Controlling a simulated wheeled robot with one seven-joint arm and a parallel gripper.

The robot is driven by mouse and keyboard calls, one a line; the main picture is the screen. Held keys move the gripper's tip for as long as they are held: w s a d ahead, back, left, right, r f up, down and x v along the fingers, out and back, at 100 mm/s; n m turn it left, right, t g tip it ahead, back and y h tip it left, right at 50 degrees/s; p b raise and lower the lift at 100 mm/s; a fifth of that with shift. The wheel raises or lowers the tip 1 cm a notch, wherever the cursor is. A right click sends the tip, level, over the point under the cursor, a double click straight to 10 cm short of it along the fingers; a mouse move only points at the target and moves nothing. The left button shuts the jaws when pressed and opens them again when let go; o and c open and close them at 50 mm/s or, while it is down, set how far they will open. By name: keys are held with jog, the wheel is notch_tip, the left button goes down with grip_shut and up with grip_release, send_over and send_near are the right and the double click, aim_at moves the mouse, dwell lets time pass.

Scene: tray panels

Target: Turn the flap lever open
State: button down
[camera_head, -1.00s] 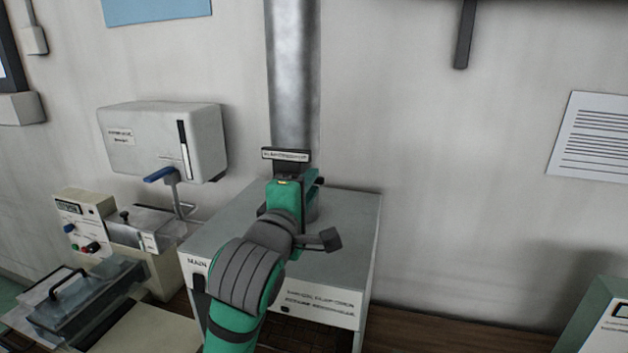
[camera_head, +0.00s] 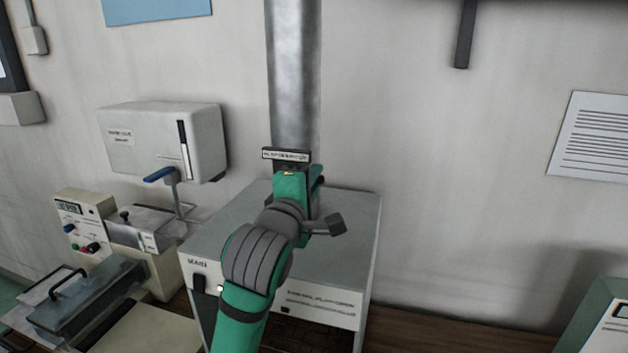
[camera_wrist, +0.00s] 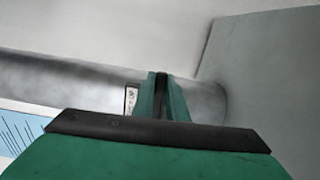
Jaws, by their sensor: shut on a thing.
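A grey metal duct (camera_head: 292,80) rises from the top of a white and grey box unit (camera_head: 345,215). A small label plate (camera_head: 286,155) is on the front of the duct's lower end. My green and dark grey gripper (camera_head: 303,181) is at the duct's foot, just below the label plate. In the wrist view my gripper (camera_wrist: 161,98) is shut with a dark strip between its green fingers, in front of the duct (camera_wrist: 90,88). The strip appears to be the flap lever; most of it is hidden by the gripper, so its angle cannot be told.
A white wall box (camera_head: 150,135) with a blue-handled lever (camera_head: 160,175) is to the left. Another box (camera_head: 600,320) stands at the lower right.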

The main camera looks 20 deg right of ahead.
jog(key=shift+r+n, duration=0.25)
jog(key=shift+n, duration=0.35)
jog(key=c, duration=2)
grip_release()
jog(key=shift+c, duration=0.2)
